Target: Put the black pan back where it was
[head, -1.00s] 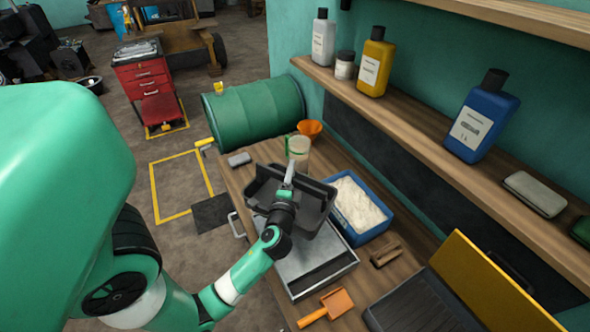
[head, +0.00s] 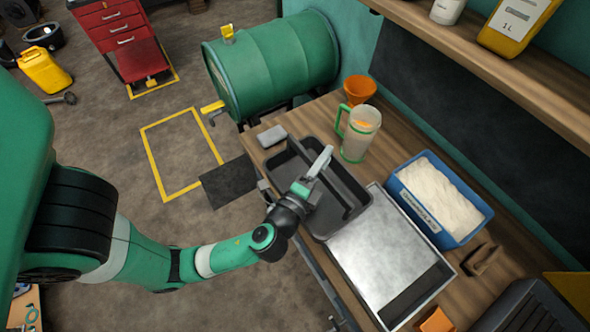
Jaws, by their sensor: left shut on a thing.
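The black pan (head: 354,190) is a dark tray with a raised bar across its middle. It is over the left end of the wooden bench, between the clear jug and the metal tray. The gripper and wrist hide part of the pan's near side. I cannot tell whether the pan's underside touches the bench. My right gripper is not in view.
A green-handled jug (head: 362,133) and orange funnel (head: 359,89) stand behind the pan. A grey block (head: 271,136) lies at its left. A metal tray (head: 385,250) and a blue bin of white powder (head: 403,192) are at its right. A green drum (head: 270,62) lies beyond the bench.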

